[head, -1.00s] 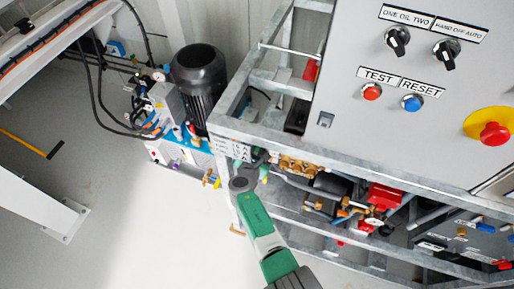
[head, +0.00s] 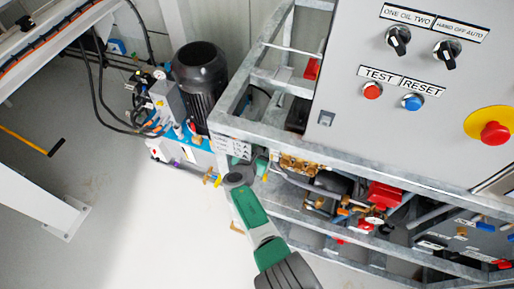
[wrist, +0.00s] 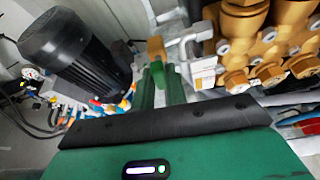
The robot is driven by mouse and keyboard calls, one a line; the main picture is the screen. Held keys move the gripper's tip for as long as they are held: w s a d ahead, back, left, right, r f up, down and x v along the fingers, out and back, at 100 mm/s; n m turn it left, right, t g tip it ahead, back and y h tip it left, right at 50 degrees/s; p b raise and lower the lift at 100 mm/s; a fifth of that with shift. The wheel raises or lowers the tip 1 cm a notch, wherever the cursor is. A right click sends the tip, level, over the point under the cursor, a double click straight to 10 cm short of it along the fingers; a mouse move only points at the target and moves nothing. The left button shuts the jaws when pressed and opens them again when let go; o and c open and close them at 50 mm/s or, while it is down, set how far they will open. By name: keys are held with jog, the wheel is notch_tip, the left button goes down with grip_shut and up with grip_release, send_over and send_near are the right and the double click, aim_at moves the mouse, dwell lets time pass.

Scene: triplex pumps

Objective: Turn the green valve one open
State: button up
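A small green handle (head: 261,166), likely the green valve, shows at the left end of the pump frame, beside the brass fittings. In the wrist view a green piece (wrist: 158,74) with a yellow-brown end stands just beyond the gripper's black edge, beside a pale grey bracket. My gripper (head: 238,179), at the end of the green and white arm, is close to the handle, a little below and left of it. Its fingers are hard to make out in both views. I cannot tell whether they touch the handle.
A grey control panel (head: 405,115) with knobs and buttons stands above the galvanised frame (head: 330,160). Brass pump fittings (wrist: 265,45) are close on the right in the wrist view. A black motor (head: 200,72) stands behind left.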

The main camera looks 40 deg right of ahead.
jog(key=o, duration=0.4)
